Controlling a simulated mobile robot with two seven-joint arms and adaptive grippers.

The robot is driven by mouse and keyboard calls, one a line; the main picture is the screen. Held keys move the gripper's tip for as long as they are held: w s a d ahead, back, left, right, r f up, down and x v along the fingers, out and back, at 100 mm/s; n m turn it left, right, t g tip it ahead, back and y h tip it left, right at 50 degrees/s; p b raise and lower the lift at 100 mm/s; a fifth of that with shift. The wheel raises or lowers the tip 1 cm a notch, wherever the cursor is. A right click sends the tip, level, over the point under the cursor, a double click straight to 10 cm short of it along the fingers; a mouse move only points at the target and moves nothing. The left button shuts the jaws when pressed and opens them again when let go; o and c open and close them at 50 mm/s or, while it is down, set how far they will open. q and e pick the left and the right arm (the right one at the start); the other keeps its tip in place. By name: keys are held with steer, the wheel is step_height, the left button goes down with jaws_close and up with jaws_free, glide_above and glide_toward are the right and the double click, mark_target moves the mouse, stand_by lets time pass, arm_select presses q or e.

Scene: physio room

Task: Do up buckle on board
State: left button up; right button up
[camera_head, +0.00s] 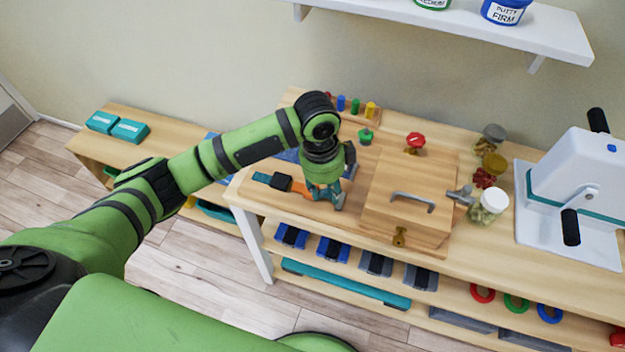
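The buckle strap lies on the left part of the wooden board on the table. Its blue strap end (262,178) leads to a dark buckle part (281,182), with an orange part (300,188) just right of it. My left gripper (332,193) points down over the right end of this strap, close to the orange part. The gripper's own body hides much of its fingers and whatever is between them, so I cannot tell whether it is shut on the strap. The wooden board (268,198) shows bare around the strap. My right gripper is out of view.
Right of the gripper stands a wooden box (378,215) with a grey handle, a red knob (415,140) and a brass latch. Jars (489,205) and a white crank machine (575,190) stand further right. Coloured pegs and a green knob (365,136) are behind.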

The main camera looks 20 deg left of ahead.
arm_select(q)
steer(key=shift+m+y, duration=0.4)
steer(key=shift+y, duration=0.2)
steer(key=w+a+r, duration=0.3)
steer(key=a, duration=0.1)
steer(key=shift+a, duration=0.2)
steer(key=shift+f+p, duration=0.75)
steer(key=shift+f, duration=2.6)
steer(key=shift+c, duration=0.4)
